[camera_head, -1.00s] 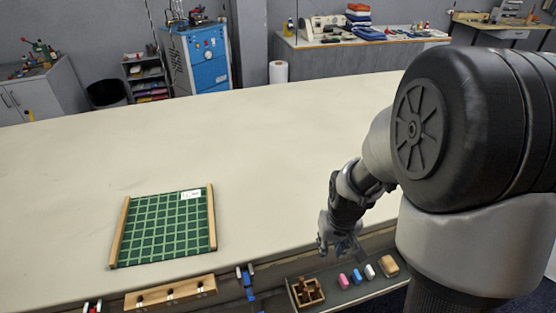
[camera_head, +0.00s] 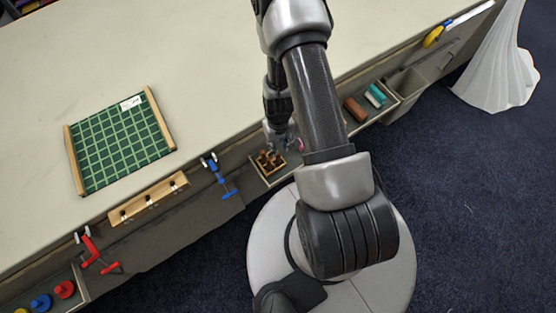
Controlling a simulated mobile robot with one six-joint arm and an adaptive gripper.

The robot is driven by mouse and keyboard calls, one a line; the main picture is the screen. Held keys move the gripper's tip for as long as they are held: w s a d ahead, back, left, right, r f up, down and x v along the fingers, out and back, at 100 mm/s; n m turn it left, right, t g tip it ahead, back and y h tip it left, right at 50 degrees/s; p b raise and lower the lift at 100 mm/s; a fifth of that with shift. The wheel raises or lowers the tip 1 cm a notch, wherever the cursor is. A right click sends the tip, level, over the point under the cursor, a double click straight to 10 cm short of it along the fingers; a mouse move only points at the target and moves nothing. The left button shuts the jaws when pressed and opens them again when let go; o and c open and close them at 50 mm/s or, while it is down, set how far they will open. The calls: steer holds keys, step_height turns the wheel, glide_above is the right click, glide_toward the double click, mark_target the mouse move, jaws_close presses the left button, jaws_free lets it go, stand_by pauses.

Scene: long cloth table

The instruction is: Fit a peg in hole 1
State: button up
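A wooden strip with three dark holes (camera_head: 148,199) is fixed along the table's front edge, below the green cloth. No number marks on the holes can be read. A small wooden box (camera_head: 270,174) with several brown pegs (camera_head: 269,159) stands on the low shelf in front of the table. My gripper (camera_head: 281,139) is just above and behind this box, partly hidden by my arm. The fingers are too small and dark to tell whether they are open or shut, or whether they hold anything.
A green checked cloth with wooden side bars (camera_head: 120,142) lies on the table. A blue clamp (camera_head: 219,176) and a red clamp (camera_head: 95,252) flank the holed strip. Brown and teal blocks (camera_head: 375,95) lie on the shelf at right. The tabletop is otherwise mostly clear.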

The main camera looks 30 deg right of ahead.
steer(key=shift+f+b, duration=4.2)
steer(key=shift+f, duration=0.45)
steer(key=shift+r, duration=0.1)
jaws_close()
step_height(320, 180, up, 11)
steer(key=p, duration=0.9)
steer(key=shift+w, duration=0.1)
step_height(320, 180, up, 9)
steer(key=p, duration=0.2)
glide_above(278, 156)
steer(key=shift+w+d, duration=0.25)
steer(key=shift+w, duration=0.15)
